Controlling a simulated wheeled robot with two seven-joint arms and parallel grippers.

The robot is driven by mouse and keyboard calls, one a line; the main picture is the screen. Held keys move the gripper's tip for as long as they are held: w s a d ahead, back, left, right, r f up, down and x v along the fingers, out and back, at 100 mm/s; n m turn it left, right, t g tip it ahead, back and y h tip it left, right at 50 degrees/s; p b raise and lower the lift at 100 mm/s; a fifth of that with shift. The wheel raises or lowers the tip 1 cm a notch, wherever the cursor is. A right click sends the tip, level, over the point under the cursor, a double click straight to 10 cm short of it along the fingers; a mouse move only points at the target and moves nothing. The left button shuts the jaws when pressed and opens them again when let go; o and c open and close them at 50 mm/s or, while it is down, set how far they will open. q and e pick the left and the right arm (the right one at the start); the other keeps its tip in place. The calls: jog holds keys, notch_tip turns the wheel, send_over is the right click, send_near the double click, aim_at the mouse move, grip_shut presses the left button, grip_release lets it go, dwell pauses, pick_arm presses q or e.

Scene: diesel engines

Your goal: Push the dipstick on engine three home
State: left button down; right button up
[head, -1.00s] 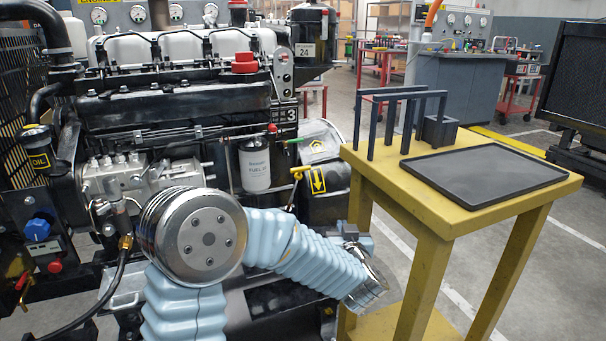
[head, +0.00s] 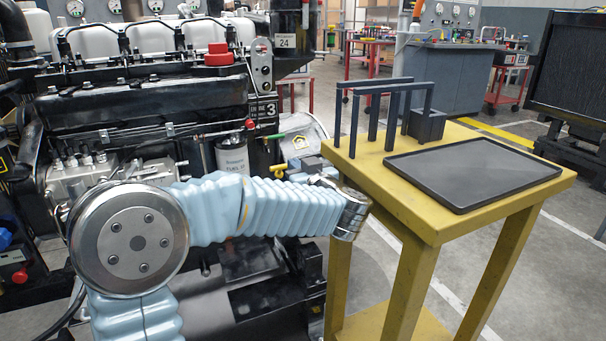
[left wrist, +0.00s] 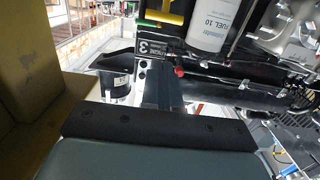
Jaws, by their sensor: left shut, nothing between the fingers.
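Engine three (head: 150,100), with a "3" plate, fills the left of the head view. A yellow handle (head: 278,170), which looks like the dipstick's, shows low on its right side. In the left wrist view the yellow handle (left wrist: 165,18) is a bar at the top edge. My left gripper (head: 303,168) is shut and empty, just right of the yellow handle in the head view; I cannot tell whether they touch. Its black jaws (left wrist: 155,126) cross the lower left wrist view. The dipstick's lower part is hidden. My right gripper is out of view.
A yellow stand (head: 440,225) with a black tray (head: 475,172) and a dark rack (head: 390,95) is close on the right. A white fuel filter (head: 232,157) and a red knob (head: 250,124) are near the handle. Open floor lies beyond the stand.

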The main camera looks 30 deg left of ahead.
pick_arm(q)
jog(key=w+a+f, duration=0.3)
jog(key=w+a, duration=0.1)
jog(key=a, duration=0.1)
jog(key=shift+w+a+f+b, duration=0.15)
jog(key=shift+w+b, duration=0.1)
jog(key=shift+b, duration=0.05)
jog(key=w+a+f+b, duration=0.2)
jog(key=w+a+f, duration=0.1)
jog(key=f, duration=0.5)
jog(key=w+a+f+b, duration=0.3)
jog(key=a+f, duration=0.1)
jog(key=f, duration=0.4)
jog(key=shift+a+f, duration=0.15)
jog(key=shift+f, duration=0.1)
